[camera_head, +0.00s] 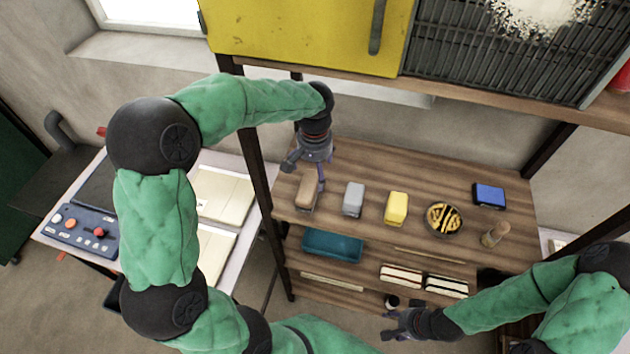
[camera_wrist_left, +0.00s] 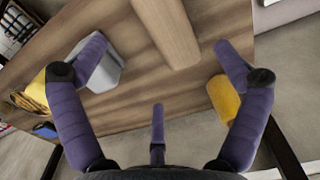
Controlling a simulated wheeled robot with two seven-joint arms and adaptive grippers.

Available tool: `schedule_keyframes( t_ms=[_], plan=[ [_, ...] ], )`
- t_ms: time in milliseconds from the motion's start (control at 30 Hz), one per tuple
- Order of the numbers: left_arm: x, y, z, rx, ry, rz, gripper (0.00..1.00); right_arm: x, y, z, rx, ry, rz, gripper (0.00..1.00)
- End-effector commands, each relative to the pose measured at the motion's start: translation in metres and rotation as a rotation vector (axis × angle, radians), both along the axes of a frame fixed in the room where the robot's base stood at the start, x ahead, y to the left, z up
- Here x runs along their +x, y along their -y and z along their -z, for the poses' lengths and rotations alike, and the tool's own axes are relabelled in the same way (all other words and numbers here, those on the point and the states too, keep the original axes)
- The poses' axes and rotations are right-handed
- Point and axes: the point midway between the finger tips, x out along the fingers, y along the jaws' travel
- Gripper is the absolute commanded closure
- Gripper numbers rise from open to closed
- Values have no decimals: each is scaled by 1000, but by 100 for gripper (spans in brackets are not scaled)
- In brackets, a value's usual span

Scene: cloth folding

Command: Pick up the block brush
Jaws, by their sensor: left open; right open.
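A brown wooden block (camera_head: 306,193), which looks like the block brush, lies at the left end of the shelf's top board. It also shows in the left wrist view (camera_wrist_left: 168,30), at the top middle; its bristles cannot be made out. My left gripper (camera_head: 305,175) is open and empty above and just behind it. In the left wrist view, the block lies beyond the gap between the spread purple fingers (camera_wrist_left: 160,62). My right gripper (camera_head: 396,326) is open and empty, low in front of the shelf, away from the block.
A grey block (camera_head: 353,199), yellow block (camera_head: 396,208), patterned bowl (camera_head: 443,219), blue box (camera_head: 489,195) and small brown bottle (camera_head: 495,234) stand to the right on the wooden board (camera_head: 420,175). A yellow object (camera_wrist_left: 224,98) is at right in the wrist view. A teal tray (camera_head: 332,246) sits below.

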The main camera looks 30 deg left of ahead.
Motion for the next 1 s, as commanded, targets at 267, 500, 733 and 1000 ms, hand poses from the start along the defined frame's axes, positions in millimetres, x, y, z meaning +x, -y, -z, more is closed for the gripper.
schedule_keyframes(
  t_ms=[267,500,733,1000],
  plan=[
    [-1,-1,40,1,-2,-1,3,-1,0,3,0,-2,-1,46],
    [-1,-1,55,-1,-3,-1,3,-1,0,3,0,-1,0,46],
    [0,-4,87,-1,-4,0,3,-1,0,3,0,-2,-1,46],
    [1,-4,100,0,0,0,3,-1,0,4,0,-2,-1,46]
  ],
)
